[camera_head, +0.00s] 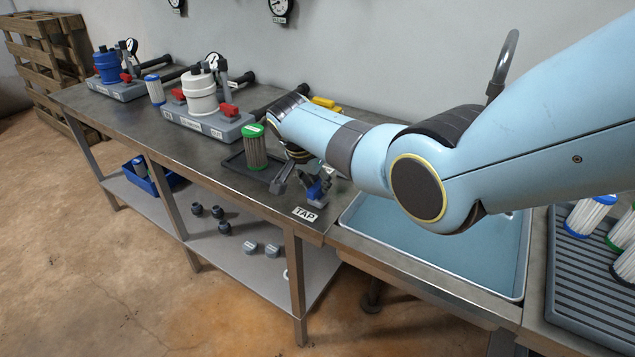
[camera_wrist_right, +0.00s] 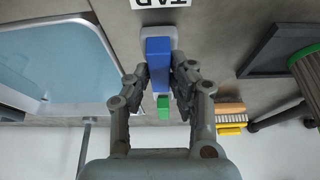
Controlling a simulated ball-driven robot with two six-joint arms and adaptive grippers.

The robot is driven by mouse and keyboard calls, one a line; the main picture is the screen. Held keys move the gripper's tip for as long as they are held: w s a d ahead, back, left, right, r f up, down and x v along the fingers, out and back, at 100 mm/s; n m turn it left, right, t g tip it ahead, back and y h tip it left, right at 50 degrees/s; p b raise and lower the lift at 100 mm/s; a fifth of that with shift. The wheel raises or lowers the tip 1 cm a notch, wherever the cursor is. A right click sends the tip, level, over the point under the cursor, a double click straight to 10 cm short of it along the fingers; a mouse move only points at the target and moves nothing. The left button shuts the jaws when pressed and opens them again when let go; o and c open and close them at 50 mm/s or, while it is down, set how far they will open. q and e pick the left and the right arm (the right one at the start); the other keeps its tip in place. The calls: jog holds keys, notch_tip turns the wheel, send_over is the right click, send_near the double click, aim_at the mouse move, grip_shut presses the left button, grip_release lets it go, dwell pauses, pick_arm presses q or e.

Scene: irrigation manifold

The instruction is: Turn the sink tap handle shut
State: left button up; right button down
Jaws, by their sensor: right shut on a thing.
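The sink tap handle is a blue bar, seen in the head view (camera_head: 316,191) beside the white TAP label (camera_head: 304,214). In the right wrist view the handle (camera_wrist_right: 159,58) lies between the two fingers of my right gripper (camera_wrist_right: 172,78), which is shut on it. In the head view my right gripper (camera_head: 303,183) reaches down at the handle, and my arm hides part of the tap. A small green patch (camera_wrist_right: 163,107) shows near one end of the handle. My left gripper is not in view.
The sink basin (camera_head: 440,255) lies right of the tap. A green-capped filter (camera_head: 255,150) stands on a dark tray left of the gripper. A white filter housing (camera_head: 201,95) stands farther back. A ridged drain tray (camera_head: 575,290) with several filters is at the right.

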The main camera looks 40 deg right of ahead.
jog(key=c, duration=1.2)
grip_release()
jog(key=v, duration=1.2)
